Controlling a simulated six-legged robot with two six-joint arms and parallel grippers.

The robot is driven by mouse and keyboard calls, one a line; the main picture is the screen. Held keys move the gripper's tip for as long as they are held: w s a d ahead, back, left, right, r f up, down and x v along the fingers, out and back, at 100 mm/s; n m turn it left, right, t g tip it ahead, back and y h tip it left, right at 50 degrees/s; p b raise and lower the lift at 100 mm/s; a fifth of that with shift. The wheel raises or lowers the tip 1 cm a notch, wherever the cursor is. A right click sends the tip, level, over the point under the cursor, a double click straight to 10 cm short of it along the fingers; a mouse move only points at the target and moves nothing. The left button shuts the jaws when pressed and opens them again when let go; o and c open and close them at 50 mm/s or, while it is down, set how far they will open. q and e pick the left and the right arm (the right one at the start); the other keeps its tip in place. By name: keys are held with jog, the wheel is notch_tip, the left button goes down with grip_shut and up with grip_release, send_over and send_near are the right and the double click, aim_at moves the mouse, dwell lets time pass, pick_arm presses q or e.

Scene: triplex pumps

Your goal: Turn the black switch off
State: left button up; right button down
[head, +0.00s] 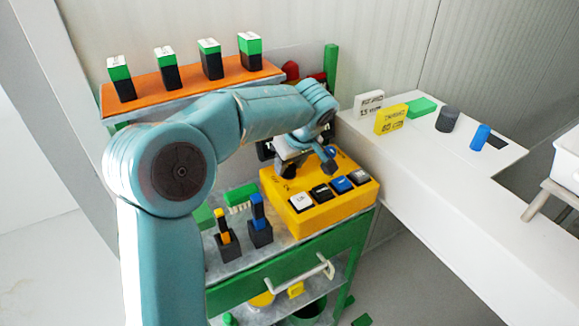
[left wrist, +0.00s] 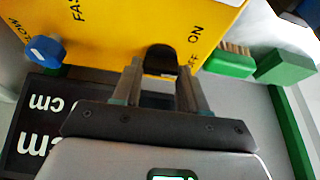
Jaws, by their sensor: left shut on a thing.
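The yellow control box (head: 318,212) stands on the green cart, with white, black, blue and grey buttons along its front. In the left wrist view its yellow face (left wrist: 130,25) carries the marks ON and a partly hidden OFF. The black switch (left wrist: 161,57) sits beside these marks, between my left fingers. My left gripper (head: 307,163) is over the back left of the box. In the left wrist view the gripper (left wrist: 159,72) is shut on the black switch. In the head view my gripper hides the switch. My right gripper is not in view.
A blue knob (left wrist: 45,50) is on the same box. Yellow-handled (head: 224,232) and blue-handled (head: 258,215) black blocks stand left of it. An orange shelf (head: 190,78) holds several green-and-black blocks behind. A white counter (head: 440,170) with small objects lies to the right.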

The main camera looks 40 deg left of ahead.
pick_arm(q)
jog(key=shift+d, duration=0.1)
dwell(0.3)
jog(key=shift+f, duration=0.1)
jog(key=o, duration=0.8)
jog(key=shift+r, duration=0.2)
jog(key=p+v, duration=0.1)
jog(key=v, duration=1.5)
jog(key=shift+s+r+p, duration=0.1)
jog(key=shift+s+p, duration=0.05)
jog(key=shift+p, duration=0.25)
